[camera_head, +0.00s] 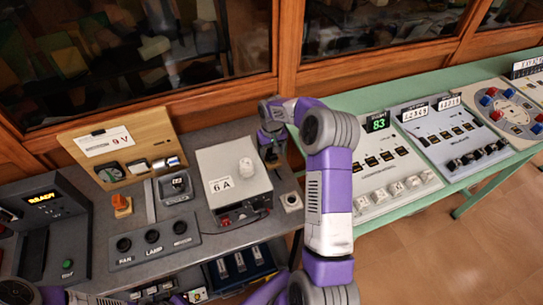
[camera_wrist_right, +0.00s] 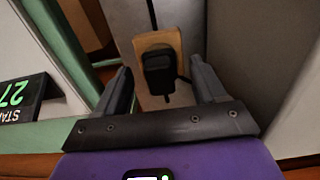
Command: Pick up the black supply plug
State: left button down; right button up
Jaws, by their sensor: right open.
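The black supply plug (camera_wrist_right: 158,72) sits upright on a small wooden plate (camera_wrist_right: 172,42) in the right wrist view, with a dark cord running up from it. My right gripper (camera_wrist_right: 160,68) is open, with one finger on each side of the plug and a visible gap on both sides. In the head view my right gripper (camera_head: 270,150) reaches down beside the right side of the grey box labelled 6A (camera_head: 230,170). The plug cannot be made out there. My left gripper does not show; only part of my left arm appears at the lower left.
The grey box stands close to my right gripper. A switch panel marked FAN and LAMP (camera_head: 153,243) lies in front. A green table (camera_head: 350,100) with a meter console (camera_head: 385,175) stands to the right. Glass cabinets with wooden frames (camera_head: 285,70) line the back.

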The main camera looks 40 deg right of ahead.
aim_at(271, 151)
jog(key=shift+f, duration=0.1)
jog(key=shift+c, duration=0.4)
jog(key=c, duration=1.1)
notch_tip(271, 151, up, 10)
jog(key=shift+r+p, duration=0.1)
jog(key=shift+p, duration=0.8)
